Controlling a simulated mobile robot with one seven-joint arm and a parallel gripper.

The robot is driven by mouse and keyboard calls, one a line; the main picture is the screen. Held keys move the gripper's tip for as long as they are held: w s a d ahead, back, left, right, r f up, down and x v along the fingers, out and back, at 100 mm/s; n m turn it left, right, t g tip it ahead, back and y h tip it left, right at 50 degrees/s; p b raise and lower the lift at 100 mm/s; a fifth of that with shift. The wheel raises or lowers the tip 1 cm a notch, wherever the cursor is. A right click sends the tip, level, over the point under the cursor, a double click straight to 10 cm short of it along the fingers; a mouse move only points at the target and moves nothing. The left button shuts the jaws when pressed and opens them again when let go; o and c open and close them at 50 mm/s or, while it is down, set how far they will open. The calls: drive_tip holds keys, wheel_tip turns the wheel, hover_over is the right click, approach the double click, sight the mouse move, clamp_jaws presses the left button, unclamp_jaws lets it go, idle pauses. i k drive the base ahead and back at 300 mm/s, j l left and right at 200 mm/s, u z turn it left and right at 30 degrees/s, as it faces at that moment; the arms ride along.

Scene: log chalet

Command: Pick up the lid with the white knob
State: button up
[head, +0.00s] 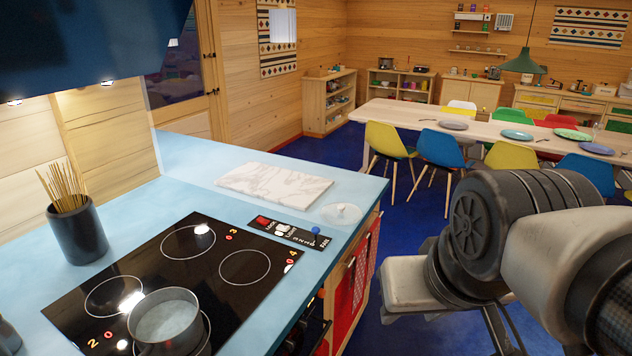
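A clear round lid with a small white knob (342,213) lies on the light blue counter (300,155), near its right edge. It sits just right of a white marble board (274,186) and behind the hob's control strip. My arm fills the lower right of the head view. Thin dark parts at the bottom edge look like part of my gripper (503,332), over the floor and well to the right of the lid. Its fingertips are not clearly visible, so I cannot tell whether it is open or shut.
A metal pot (166,321) stands on the black hob (190,262). A dark cup of thin sticks (77,229) is at the left. A blue knob (315,231) stands by the control strip. Beyond open floor is a long dining table (480,128) with colourful chairs.

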sight(334, 213)
drive_tip(key=u, duration=1.5)
drive_tip(key=i+l+u, duration=0.1)
drive_tip(key=l+u, duration=0.3)
drive_tip(key=l, duration=1.05)
drive_tip(key=k+l+u, duration=0.1)
drive_tip(key=l+u, duration=0.25)
drive_tip(key=l, duration=1.1)
